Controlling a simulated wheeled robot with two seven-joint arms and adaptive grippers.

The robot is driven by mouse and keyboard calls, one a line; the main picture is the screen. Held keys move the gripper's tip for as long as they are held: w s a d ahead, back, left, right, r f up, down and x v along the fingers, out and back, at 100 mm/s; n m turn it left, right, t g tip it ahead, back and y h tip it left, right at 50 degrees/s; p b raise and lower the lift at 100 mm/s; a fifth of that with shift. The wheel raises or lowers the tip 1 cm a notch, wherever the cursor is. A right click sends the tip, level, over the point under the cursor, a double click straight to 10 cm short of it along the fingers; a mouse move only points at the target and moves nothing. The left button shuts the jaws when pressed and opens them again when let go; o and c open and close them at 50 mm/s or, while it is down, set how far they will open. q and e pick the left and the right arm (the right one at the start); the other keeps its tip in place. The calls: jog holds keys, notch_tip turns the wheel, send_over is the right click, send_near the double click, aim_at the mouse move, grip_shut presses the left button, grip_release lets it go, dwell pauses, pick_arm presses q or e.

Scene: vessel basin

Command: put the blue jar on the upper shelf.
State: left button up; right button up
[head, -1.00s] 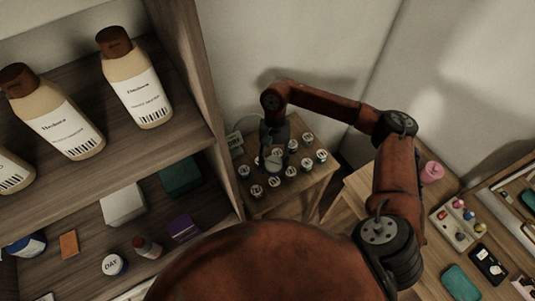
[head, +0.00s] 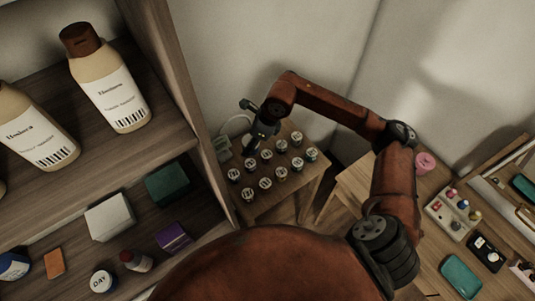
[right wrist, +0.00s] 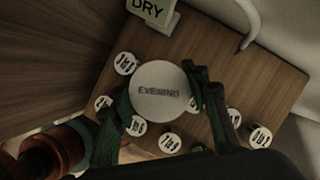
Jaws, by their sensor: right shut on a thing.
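My right gripper (head: 262,130) is over the back left of the small wooden table (head: 310,190). In the right wrist view its two fingers (right wrist: 160,93) are shut on a jar with a round white lid marked EVENING (right wrist: 158,103). The lid hides the jar's body, so I cannot tell its colour there. The upper shelf (head: 165,140) is at the left and carries large cream bottles (head: 108,85) with brown caps. A blue jar (head: 14,266) stands on the lower shelf at the far left, cut by the picture edge. My left gripper is out of view.
Several white-lidded jars (head: 280,174) stand on the small table, close under my gripper. A DRY sign (right wrist: 153,12) stands beside them. The upright shelf side (head: 185,80) separates the table from the shelves. The lower shelf holds boxes (head: 110,215) and a DAY jar (head: 103,281).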

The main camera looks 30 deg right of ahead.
jog(key=w+d+f, duration=0.3)
jog(key=w+d, duration=0.1)
jog(key=d, duration=0.3)
send_over(269, 143)
jog(key=f, duration=0.3)
jog(key=a+f, duration=0.1)
jog(key=f, duration=0.1)
jog(key=shift+s+f+p, duration=0.1)
jog(key=shift+s+p, duration=0.15)
jog(key=shift+p, duration=0.15)
jog(key=shift+w+d+f, duration=0.3)
jog(key=shift+d+f, duration=0.2)
jog(key=shift+f, duration=0.15)
notch_tip(269, 143, down, 3)
jog(key=shift+d+f+p, duration=0.1)
jog(key=shift+p, duration=0.2)
jog(key=shift+f, duration=0.1)
jog(key=shift+f, duration=0.15)
jog(key=o, duration=1.2)
